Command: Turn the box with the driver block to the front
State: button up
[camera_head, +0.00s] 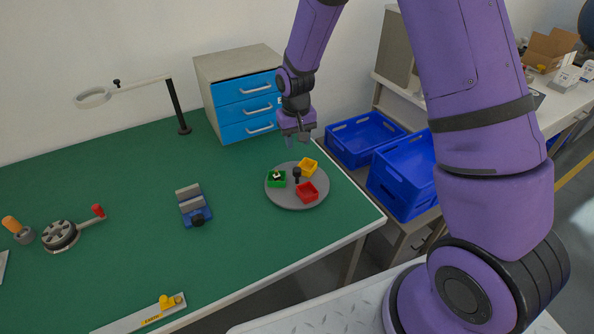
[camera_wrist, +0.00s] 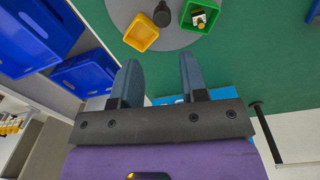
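A round grey turntable (camera_head: 284,198) lies on the right of the green table, with a black knob (camera_head: 297,173) at its middle. It bears a green box (camera_head: 277,181) at the left, a yellow box (camera_head: 309,167) at the back right and a red box (camera_head: 308,192) at the front. The green box holds a small white, dark and gold item, also seen in the wrist view (camera_wrist: 200,16); the red box's contents are unclear. My gripper (camera_head: 297,139) is open and empty, above and behind the turntable. In the wrist view its fingers (camera_wrist: 160,76) are apart, beyond the yellow box (camera_wrist: 141,32).
A cabinet with blue drawers (camera_head: 245,98) stands behind the turntable, left of my gripper. A magnifier lamp (camera_head: 178,105) stands at the back. A blue vise-like fixture (camera_head: 195,210) is left of the turntable. Blue crates (camera_head: 364,138) stand beyond the table's right edge.

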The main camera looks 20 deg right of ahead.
aim_at(297, 169)
notch_tip(297, 169, down, 12)
jog(key=shift+w+f, duration=0.15)
jog(key=shift+f, duration=0.1)
dwell(0.4)
grip_shut()
